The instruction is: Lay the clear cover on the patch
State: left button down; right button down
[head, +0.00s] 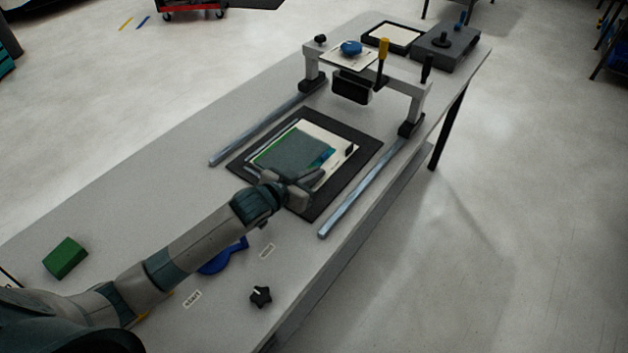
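A black mat (239,161) lies on the table and bears a cream board (340,141). On the board is a patch with a green left edge (257,155) and a teal right edge (327,157). A dull grey-green sheet (290,150), which looks like the clear cover, lies over or just above most of the patch; I cannot tell if it touches. My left gripper (311,180) is low at the near edge of this sheet. Its fingers hide that edge, and their grip is unclear. My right gripper is out of view.
A grey gantry (418,100) with a black roller block (351,87) stands beyond the mat, on two rails (265,130) flanking it. A green block (65,257), a blue tool (222,258) and a black knob (260,297) lie on the near table.

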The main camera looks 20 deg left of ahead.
pick_arm(q)
jog(key=shift+f, duration=0.15)
jog(key=shift+f, duration=0.15)
jog(key=c, duration=2)
grip_release()
jog(key=shift+r, duration=0.2)
jog(key=shift+s+a+r+p, duration=0.1)
jog(key=shift+s+r+p, duration=0.1)
jog(key=shift+s+p, duration=0.2)
jog(key=p+v, duration=0.6)
jog(key=v, duration=0.3)
jog(key=shift+s+r+p, duration=0.1)
jog(key=shift+r+p, duration=0.05)
jog(key=shift+p, duration=0.2)
jog(key=shift+p+v, duration=0.45)
jog(key=shift+v, duration=0.45)
